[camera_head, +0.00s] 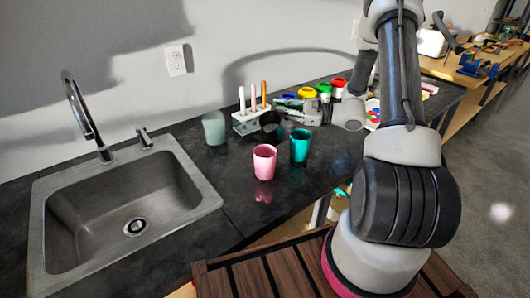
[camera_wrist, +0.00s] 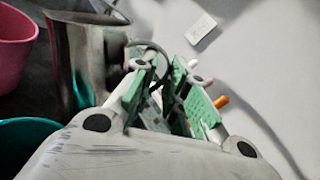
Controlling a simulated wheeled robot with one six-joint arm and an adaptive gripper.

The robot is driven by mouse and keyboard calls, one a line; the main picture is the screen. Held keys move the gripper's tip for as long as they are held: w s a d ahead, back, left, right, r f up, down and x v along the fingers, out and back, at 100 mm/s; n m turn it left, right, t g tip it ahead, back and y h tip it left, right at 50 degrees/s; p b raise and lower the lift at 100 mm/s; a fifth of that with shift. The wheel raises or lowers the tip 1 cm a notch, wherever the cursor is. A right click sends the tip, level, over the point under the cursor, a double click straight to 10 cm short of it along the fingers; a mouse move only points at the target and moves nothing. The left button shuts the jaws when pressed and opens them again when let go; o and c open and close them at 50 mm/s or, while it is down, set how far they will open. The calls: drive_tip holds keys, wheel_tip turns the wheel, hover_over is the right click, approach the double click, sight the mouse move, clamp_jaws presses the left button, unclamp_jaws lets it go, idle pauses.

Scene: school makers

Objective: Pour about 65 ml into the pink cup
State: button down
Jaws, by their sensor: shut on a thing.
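The pink cup (camera_head: 264,162) stands upright on the dark counter, in front of the other cups. It also shows at the upper left edge of the wrist view (camera_wrist: 14,45). A dark metal jug (camera_head: 270,122) is behind it, and its shiny wall and rim show in the wrist view (camera_wrist: 88,62). My gripper (camera_head: 295,110) reaches in from the right. In the wrist view its green finger pads (camera_wrist: 166,85) are around the jug's handle. The jug looks about upright and is beside the pink cup, not over it. The contents of the jug and of the pink cup cannot be seen.
A teal cup (camera_head: 300,146) stands just right of the pink cup. A pale green cup (camera_head: 214,128) stands to the left. A rack with upright sticks (camera_head: 250,115) and paint jars (camera_head: 323,90) are behind. A sink (camera_head: 125,205) is at left.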

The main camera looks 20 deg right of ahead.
sight(279, 118)
drive_tip(key=shift+s+a+r+n, duration=0.15)
drive_tip(key=shift+s+a+n, duration=0.2)
drive_tip(key=shift+s+n, duration=0.25)
drive_tip(key=shift+s+a+r+n, duration=0.2)
drive_tip(key=shift+s+r+n, duration=0.15)
drive_tip(key=shift+r+n, duration=0.3)
drive_tip(key=shift+s+a+r+n, duration=0.2)
drive_tip(key=shift+s+r+n, duration=0.15)
drive_tip(key=shift+r+n, duration=0.35)
drive_tip(key=shift+s+a+r+n, duration=0.2)
drive_tip(key=shift+s+r+n, duration=0.15)
drive_tip(key=shift+r+n, duration=0.3)
drive_tip(key=shift+s+a+r+n, duration=0.15)
drive_tip(key=shift+s+r+n, duration=0.15)
drive_tip(key=shift+n, duration=0.2)
drive_tip(key=shift+s+a+r+n+p, duration=0.3)
drive_tip(key=shift+s+a+r+n, duration=0.25)
drive_tip(key=shift+s+r+n, duration=0.35)
idle(0.8)
